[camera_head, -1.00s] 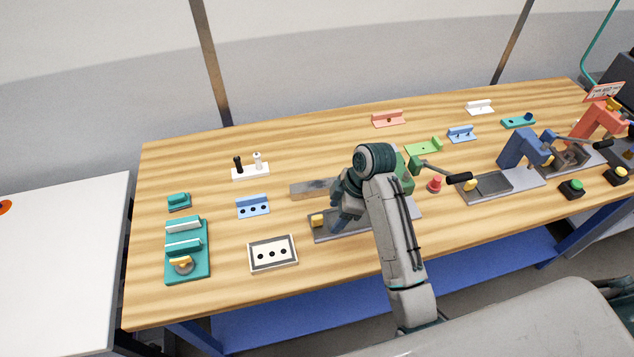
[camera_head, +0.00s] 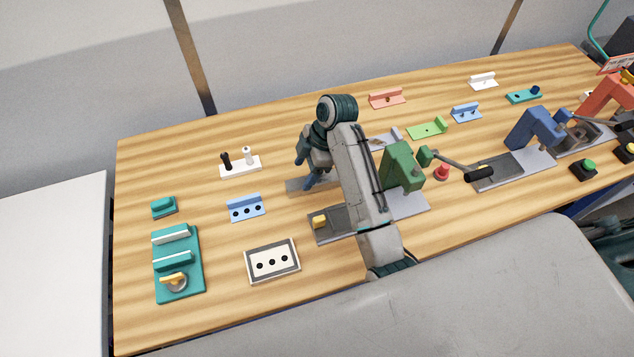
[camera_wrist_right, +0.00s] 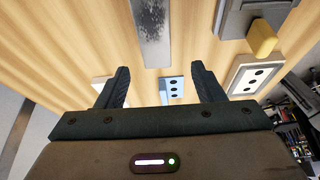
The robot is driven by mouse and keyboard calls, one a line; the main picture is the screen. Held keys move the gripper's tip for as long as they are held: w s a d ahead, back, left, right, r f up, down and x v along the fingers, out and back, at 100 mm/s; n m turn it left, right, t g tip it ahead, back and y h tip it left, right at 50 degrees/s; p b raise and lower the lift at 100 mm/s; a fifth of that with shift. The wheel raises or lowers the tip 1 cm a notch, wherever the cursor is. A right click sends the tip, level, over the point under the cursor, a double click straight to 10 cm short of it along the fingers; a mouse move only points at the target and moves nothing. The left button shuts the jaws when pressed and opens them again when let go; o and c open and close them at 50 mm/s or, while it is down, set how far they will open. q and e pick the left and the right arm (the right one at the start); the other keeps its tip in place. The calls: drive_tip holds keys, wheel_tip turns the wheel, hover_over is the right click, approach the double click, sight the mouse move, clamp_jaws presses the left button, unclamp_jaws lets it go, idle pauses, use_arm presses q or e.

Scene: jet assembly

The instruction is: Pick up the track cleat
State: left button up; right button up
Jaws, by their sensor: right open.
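My right gripper (camera_head: 304,178) is open and empty above the wood table, beside a grey metal strip (camera_head: 299,186). The right wrist view shows my two spread fingers (camera_wrist_right: 163,87) with a blue bracket (camera_wrist_right: 172,91) with dark holes visible between them, apart from them. In the head view this L-shaped blue bracket (camera_head: 245,208) lies left of the gripper. The grey strip also shows in the wrist view (camera_wrist_right: 151,35), and my arm partly hides it in the head view. I cannot tell for sure which part is the track cleat. My left gripper is not in view.
A white block with two pegs (camera_head: 240,166), a white three-hole plate (camera_head: 272,261) and a teal fixture (camera_head: 190,287) lie to the left. A green press (camera_head: 404,166) and a blue press (camera_head: 530,128) stand to the right. Bare wood (camera_head: 190,140) lies at the back left.

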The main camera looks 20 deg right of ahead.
sight(297, 183)
drive_tip(key=shift+w+a+f, duration=0.1)
drive_tip(key=shift+a+f, duration=0.1)
drive_tip(key=shift+f, duration=0.1)
drive_tip(key=p+x, duration=0.2)
drive_tip(key=shift+w+a+f+p, duration=0.1)
drive_tip(key=shift+w+f+p, duration=0.05)
drive_tip(key=shift+f+p, duration=0.25)
drive_tip(key=shift+x, duration=1)
drive_tip(key=shift+f, duration=0.25)
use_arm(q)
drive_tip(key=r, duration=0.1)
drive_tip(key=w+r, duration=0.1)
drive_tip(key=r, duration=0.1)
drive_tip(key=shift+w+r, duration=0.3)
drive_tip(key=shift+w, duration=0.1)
use_arm(e)
drive_tip(key=c, duration=1)
